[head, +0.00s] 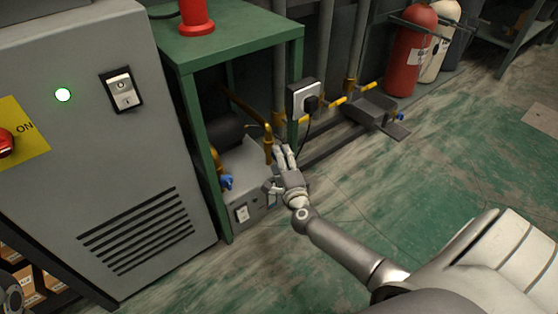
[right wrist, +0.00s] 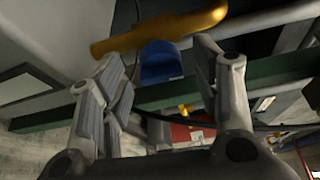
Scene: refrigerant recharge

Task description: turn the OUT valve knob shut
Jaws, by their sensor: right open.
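My right gripper (head: 284,152) is open beside the grey pump unit (head: 245,190) under the green bench. In the right wrist view, a blue valve knob (right wrist: 160,62) sits under a brass pipe (right wrist: 160,28). It lies between the two spread fingertips of my right gripper (right wrist: 157,58), which do not visibly close on it. In the head view, the hand hides this knob. Another blue knob (head: 227,182) shows on the left brass pipe of the unit. No IN or OUT label can be read.
A grey cabinet (head: 120,180) with a green lamp stands at the left. The green bench (head: 225,35) and its legs frame the unit. A socket box (head: 303,95) with a plug and cable is just above the hand. Open floor lies to the right.

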